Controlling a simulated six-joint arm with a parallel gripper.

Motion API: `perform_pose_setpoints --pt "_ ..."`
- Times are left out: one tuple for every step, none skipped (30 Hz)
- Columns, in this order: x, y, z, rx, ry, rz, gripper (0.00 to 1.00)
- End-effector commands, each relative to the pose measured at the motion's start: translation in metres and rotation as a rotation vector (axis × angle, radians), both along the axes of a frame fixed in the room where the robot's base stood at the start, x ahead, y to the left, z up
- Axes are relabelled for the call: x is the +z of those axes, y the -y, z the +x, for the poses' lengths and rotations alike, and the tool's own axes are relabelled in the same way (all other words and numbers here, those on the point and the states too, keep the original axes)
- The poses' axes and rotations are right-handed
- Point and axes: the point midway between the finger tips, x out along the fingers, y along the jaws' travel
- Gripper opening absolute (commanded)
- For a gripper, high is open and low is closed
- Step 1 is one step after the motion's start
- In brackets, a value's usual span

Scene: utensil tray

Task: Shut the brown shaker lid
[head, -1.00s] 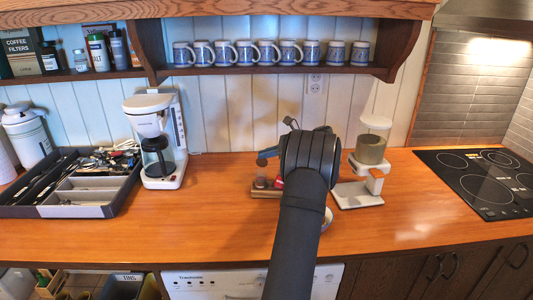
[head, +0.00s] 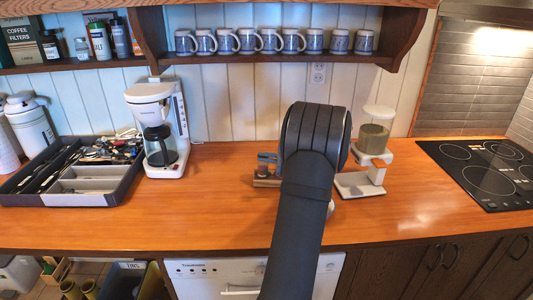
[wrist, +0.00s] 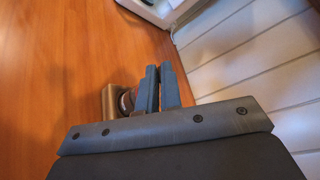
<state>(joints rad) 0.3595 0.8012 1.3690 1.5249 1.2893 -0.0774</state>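A small wooden stand (head: 266,181) sits on the counter, left of my forearm in the head view. A dark shaker (head: 262,171) stands on it; I cannot tell whether its lid is open. In the wrist view the stand (wrist: 108,101) is left of my gripper (wrist: 160,75), with a dark round shaker part (wrist: 125,101) and a bit of red beside the left finger. My blue-grey fingers are close together with nothing visible between them. In the head view the fingertips (head: 267,157) show just above the stand. My arm hides the rest of the stand.
A white coffee maker (head: 157,130) and a grey utensil tray (head: 95,199) stand to the left. A white grinder (head: 360,184) stands close on the right, before the cooktop (head: 485,175). The wall is close behind. Counter between coffee maker and stand is clear.

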Motion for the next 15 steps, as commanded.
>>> perform_pose_setpoints --pt "-0.004 0.0 -0.002 -0.001 0.037 -0.007 0.0" --pt "-0.005 -0.001 -0.003 0.0 0.062 -0.012 0.0" --pt "-0.007 -0.001 -0.004 0.001 0.095 -0.021 0.0" --pt "-0.008 -0.001 -0.004 0.0 0.119 -0.026 0.0" --pt "-0.01 -0.001 -0.005 0.0 0.141 -0.03 0.0" --pt "-0.012 -0.001 -0.005 0.0 0.17 -0.037 0.0" --pt "-0.013 -0.001 -0.006 0.0 0.191 -0.042 0.0" --pt "-0.014 -0.001 -0.006 -0.001 0.212 -0.048 0.0" --pt "-0.015 -0.001 -0.007 0.001 0.236 -0.053 0.0" --pt "-0.016 -0.001 -0.007 0.001 0.254 -0.057 0.0" --pt "-0.017 -0.002 -0.007 0.0 0.271 -0.061 0.0" --pt "-0.018 -0.002 -0.008 0.001 0.29 -0.066 0.0" --pt "-0.019 -0.002 -0.008 0.001 0.304 -0.068 0.0" --pt "-0.02 -0.002 -0.008 0.002 0.318 -0.072 0.0" --pt "-0.021 -0.002 -0.008 0.0 0.332 -0.075 0.0"
